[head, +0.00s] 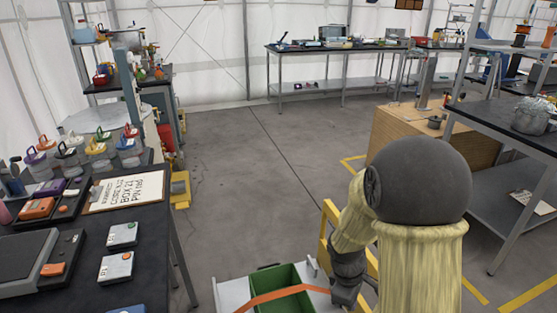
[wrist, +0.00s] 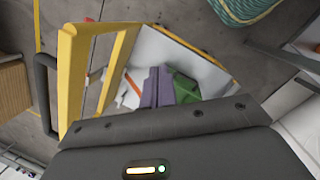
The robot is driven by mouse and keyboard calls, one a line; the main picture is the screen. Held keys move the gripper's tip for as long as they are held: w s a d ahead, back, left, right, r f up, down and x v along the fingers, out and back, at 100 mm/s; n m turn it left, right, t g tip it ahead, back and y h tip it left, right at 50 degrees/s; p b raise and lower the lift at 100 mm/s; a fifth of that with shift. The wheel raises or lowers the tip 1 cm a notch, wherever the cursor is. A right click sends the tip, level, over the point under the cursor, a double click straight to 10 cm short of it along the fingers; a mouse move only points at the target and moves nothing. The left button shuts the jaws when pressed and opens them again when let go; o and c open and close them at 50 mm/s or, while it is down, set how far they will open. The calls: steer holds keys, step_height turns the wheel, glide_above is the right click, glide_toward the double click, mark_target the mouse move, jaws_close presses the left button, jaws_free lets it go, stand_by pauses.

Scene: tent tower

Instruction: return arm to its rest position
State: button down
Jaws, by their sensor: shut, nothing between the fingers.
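My arm stands at the lower right of the head view, bent downward, with a beige sleeve and a dark dome-shaped joint. Its dark wrist end is low beside a green bin (head: 282,284). In the wrist view my gripper (wrist: 157,84) shows as two greyish-purple fingers, closed together and empty. They point down over a white tray (wrist: 200,67) with a yellow frame (wrist: 84,70). Part of the green bin (wrist: 187,88) shows just beyond the fingers. The wrist housing hides the lower part of that view.
A dark workbench (head: 155,218) with a clipboard (head: 124,190) and small boxes stands at left. A wooden crate (head: 400,140) and a dark table (head: 495,118) stand at right. An orange strap (head: 280,294) crosses the bin. The grey floor (head: 240,170) in the middle is clear.

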steer(key=s+a+r+m+t+y, duration=0.25)
steer(key=s+r+m, duration=0.45)
steer(key=m, duration=0.4)
steer(key=w+p+v, duration=0.2)
steer(key=p+v, duration=0.7)
steer(key=w+r+p+v, duration=0.1)
steer(key=w+p+v, duration=0.1)
steer(key=p+v, duration=0.8)
steer(key=shift+w+m, duration=0.15)
steer(key=shift+m, duration=0.15)
